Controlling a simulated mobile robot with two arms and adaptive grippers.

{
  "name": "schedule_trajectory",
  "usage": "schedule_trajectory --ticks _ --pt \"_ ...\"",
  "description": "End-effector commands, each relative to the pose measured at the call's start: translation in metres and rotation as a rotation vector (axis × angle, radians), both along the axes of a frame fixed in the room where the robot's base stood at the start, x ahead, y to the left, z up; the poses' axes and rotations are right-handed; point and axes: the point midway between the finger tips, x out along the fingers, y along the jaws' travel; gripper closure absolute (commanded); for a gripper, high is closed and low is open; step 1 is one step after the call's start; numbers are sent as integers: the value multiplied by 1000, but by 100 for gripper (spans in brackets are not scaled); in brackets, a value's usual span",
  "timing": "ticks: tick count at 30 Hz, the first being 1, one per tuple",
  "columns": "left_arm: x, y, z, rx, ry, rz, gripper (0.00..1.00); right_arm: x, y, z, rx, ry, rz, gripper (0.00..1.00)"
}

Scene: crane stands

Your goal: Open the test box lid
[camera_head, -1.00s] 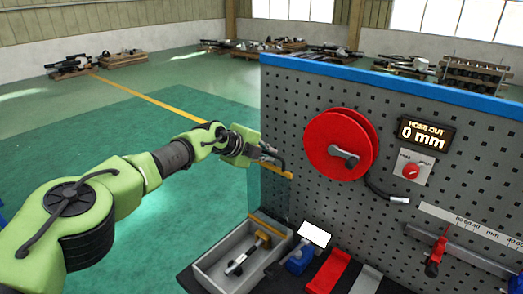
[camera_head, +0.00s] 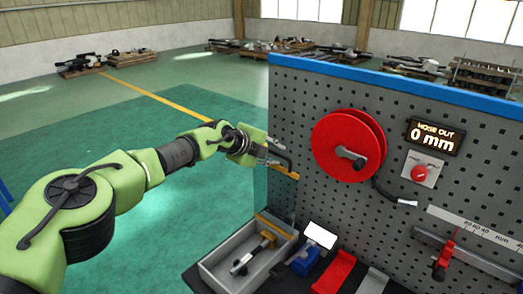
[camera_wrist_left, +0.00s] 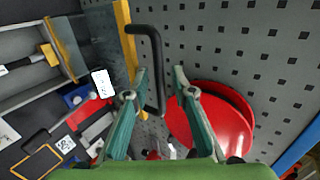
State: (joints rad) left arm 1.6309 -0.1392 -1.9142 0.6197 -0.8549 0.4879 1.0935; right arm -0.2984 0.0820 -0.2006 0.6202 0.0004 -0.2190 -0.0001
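The test box (camera_head: 213,275) is an open grey tray at the foot of the pegboard. Its see-through teal lid (camera_head: 281,195) stands raised, with a yellow edge bar and a black handle (camera_head: 287,160). In the left wrist view the lid (camera_wrist_left: 97,45) is a dark panel, and the black handle (camera_wrist_left: 158,70) runs beside the yellow bar. My left gripper (camera_head: 277,151) is at the handle. In the wrist view its fingers (camera_wrist_left: 160,75) are apart, one on each side of the handle, with gaps visible. My right gripper is out of view.

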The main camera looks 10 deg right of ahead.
Motion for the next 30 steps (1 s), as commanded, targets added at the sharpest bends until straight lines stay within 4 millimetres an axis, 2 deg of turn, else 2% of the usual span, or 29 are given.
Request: schedule_trajectory --ticks 21,30 --pt "-45 63 53 0 -1 -1 76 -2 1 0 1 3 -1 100" --pt "-56 75 62 0 2 0 76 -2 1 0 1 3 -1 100"
